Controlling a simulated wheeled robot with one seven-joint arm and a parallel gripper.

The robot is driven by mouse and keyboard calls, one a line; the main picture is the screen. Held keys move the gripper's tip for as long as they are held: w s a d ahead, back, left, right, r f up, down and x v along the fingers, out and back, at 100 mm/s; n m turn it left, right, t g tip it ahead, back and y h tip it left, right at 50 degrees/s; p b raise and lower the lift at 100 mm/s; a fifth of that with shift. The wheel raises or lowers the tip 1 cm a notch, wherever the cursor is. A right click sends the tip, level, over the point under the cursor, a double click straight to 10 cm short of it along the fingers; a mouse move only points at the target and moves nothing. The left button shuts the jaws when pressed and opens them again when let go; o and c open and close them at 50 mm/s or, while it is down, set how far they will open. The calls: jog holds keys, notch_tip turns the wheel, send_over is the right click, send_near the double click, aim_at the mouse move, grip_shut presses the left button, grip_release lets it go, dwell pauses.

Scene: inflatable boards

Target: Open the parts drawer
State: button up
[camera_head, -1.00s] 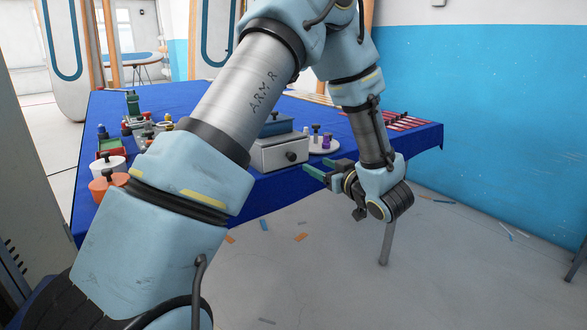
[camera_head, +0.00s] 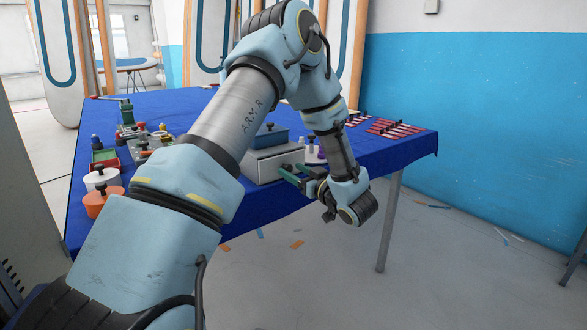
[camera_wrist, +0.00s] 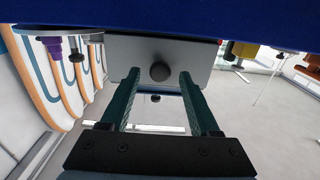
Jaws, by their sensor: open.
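The parts drawer (camera_head: 268,166) is a grey box front near the table's edge, partly behind my arm in the head view. In the wrist view its flat grey front (camera_wrist: 190,55) faces me, with a round black knob (camera_wrist: 159,72) at its middle. My gripper (camera_head: 292,174) is at the drawer's front, with green fingers pointing at it. In the wrist view my gripper (camera_wrist: 158,80) is open, with the knob between the fingertips' lines and the fingers apart from it. The drawer looks shut. Whether the fingertips reach past the knob I cannot tell.
Red strips (camera_head: 395,128) lie at right. The floor in front is clear except for scraps.

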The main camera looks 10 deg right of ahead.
jog(key=shift+w+a, duration=0.1)
jog(key=shift+w, duration=0.1)
grip_shut()
dwell(0.5)
dwell(0.9)
